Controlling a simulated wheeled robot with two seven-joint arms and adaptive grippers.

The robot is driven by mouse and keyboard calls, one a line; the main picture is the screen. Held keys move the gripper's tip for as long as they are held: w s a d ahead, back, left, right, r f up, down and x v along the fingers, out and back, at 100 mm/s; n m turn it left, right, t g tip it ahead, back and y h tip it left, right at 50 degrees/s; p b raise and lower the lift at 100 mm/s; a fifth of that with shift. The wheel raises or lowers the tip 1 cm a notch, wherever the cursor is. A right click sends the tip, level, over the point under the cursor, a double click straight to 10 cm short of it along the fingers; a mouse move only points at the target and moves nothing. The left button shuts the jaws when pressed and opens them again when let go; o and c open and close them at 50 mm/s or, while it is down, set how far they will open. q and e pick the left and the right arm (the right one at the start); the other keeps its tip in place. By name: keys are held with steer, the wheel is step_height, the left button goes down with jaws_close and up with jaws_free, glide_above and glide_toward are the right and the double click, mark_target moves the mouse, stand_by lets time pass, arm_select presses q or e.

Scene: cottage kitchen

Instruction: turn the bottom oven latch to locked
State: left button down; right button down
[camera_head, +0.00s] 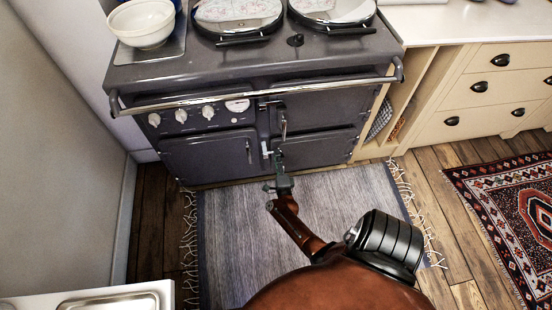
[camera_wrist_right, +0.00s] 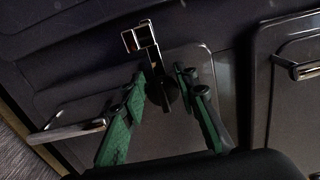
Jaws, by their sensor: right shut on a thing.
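The dark grey range cooker (camera_head: 225,85) stands ahead, its doors shut. The bottom oven door (camera_head: 322,148) is at its lower right. My right gripper (camera_head: 277,158) is at the left edge of that door. In the wrist view my right gripper (camera_wrist_right: 162,82) has its green fingers closed around the dark lever of the bottom oven latch (camera_wrist_right: 165,70). Bright square metal ends of the latch stick out beyond the fingertips. In the head view my gripper mostly covers the latch. I cannot read the locked or unlocked position. My left gripper is not in view.
A chrome rail (camera_head: 255,94) runs across the cooker front above the doors. Door handles stick out nearby, one on the left door (camera_head: 248,152) and one on the upper right door (camera_head: 283,124). A grey rug (camera_head: 235,235) covers the floor in front. Cream drawers (camera_head: 480,95) stand to the right.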

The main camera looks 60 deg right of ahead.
steer(key=c, duration=1.5)
jaws_free()
steer(key=shift+a, duration=0.1)
steer(key=v, duration=0.7)
steer(key=shift+s, duration=0.15)
steer(key=shift+a, duration=0.1)
